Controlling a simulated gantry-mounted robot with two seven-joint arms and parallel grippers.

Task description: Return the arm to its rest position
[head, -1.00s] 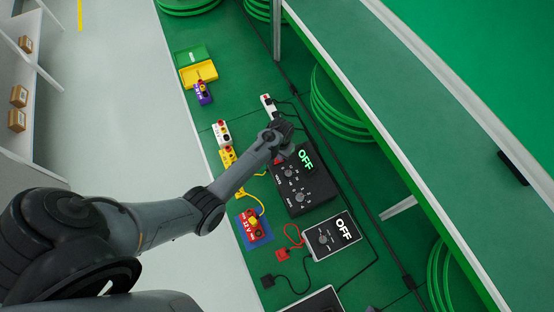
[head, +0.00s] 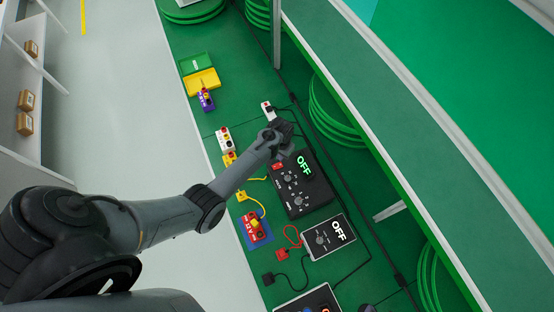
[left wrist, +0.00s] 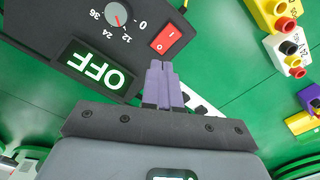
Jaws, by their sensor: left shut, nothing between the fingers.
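My left arm comes in from the left in the head view, stretched out over the green bench. Its gripper (head: 283,154) is beside the far end of a black box (head: 318,192) with a lit OFF display. In the left wrist view the two purple-grey fingers (left wrist: 162,78) are pressed together, with nothing between them. Their tips are close to the red rocker switch (left wrist: 166,39) on the black box (left wrist: 45,22); I cannot tell whether they touch. The box's dial (left wrist: 116,14) shows beside its OFF display. My right gripper is not in view.
A second OFF box (head: 320,248) with red and black leads stands nearer. A red connector block (head: 252,229) lies on a blue mat. A yellow tray (head: 203,81) and purple block (head: 205,100) are farther back. A raised green shelf (head: 400,120) runs along the right.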

